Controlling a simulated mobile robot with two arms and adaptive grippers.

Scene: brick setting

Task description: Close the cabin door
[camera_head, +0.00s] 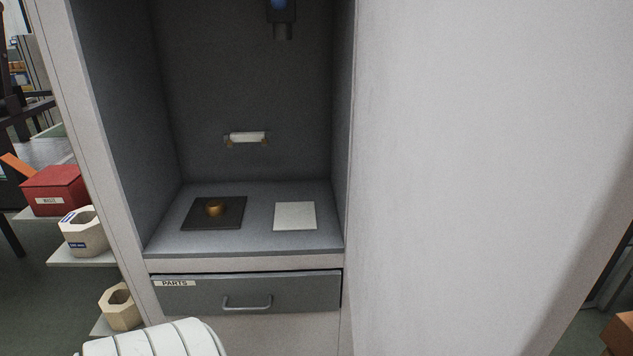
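The cabin (335,130) stands in front of me with its front open, showing a dark grey interior. A large pale panel (480,170) fills the right side of the head view, starting at the cabin's right edge. It may be the cabin door standing open, but no hinge or handle shows and I cannot tell for sure. Its top runs out of the picture. Neither of my grippers is in view.
Inside the cabin are a dark plate (233,213) with a brass-coloured piece (214,208) and a white square (295,215). A drawer (220,293) marked PARTS sits below, shut. At left are a red box (55,190) and hollow blocks (83,231) on shelves.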

